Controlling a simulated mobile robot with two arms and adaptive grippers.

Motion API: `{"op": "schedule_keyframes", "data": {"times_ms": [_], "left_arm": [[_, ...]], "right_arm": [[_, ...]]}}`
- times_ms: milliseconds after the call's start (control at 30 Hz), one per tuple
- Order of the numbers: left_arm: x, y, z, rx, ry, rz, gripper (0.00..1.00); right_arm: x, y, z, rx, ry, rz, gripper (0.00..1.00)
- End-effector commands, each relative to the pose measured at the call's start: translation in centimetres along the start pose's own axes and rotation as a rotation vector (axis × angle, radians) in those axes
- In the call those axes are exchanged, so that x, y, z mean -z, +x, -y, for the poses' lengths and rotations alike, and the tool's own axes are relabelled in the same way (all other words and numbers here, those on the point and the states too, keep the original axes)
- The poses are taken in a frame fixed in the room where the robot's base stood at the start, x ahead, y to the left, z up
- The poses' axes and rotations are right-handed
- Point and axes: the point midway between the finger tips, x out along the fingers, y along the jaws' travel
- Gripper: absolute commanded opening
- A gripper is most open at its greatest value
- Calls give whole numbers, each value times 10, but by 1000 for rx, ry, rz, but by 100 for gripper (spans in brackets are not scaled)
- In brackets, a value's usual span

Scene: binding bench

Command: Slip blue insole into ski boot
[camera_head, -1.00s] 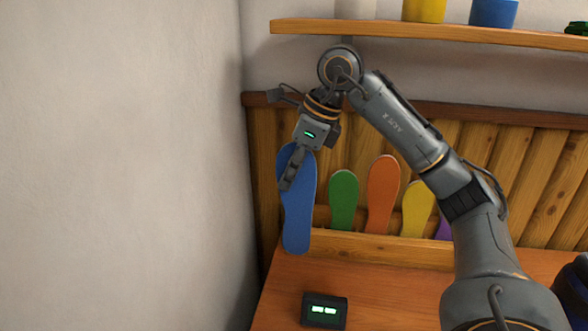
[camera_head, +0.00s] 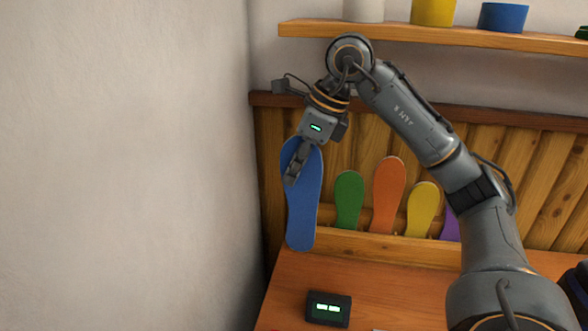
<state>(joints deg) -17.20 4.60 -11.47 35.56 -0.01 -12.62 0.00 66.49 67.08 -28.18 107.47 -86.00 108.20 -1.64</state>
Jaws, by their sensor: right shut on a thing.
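The blue insole (camera_head: 302,215) hangs upright at the left of the bench in the head view. My right gripper (camera_head: 294,178) is shut on its upper part, and the fingers cover some of its face. The insole's lower end is in front of the wooden rack, near its front ledge. A dark object (camera_head: 576,283) is cut off at the right edge; I cannot tell whether it is the ski boot. My left gripper is not in view.
Green (camera_head: 348,200), orange (camera_head: 388,195), yellow (camera_head: 422,210) and purple (camera_head: 450,225) insoles stand in the rack. A small display box (camera_head: 327,309) sits on the bench (camera_head: 400,290). A shelf (camera_head: 420,37) with coloured containers is above. A wall (camera_head: 120,170) bounds the left side.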

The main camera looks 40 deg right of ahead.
Motion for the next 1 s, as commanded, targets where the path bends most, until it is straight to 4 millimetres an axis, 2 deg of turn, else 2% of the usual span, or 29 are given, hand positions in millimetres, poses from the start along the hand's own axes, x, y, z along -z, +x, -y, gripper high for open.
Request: {"op": "schedule_keyframes", "data": {"times_ms": [33, 100, 1000], "left_arm": [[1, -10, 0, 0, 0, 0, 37], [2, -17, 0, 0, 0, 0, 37], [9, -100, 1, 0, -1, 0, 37]], "right_arm": [[-4, -10, 0, 0, 0, 0, 0], [-7, -16, 0, 0, 0, 0, 0], [-40, -96, 0, -1, 0, 0, 0]]}}
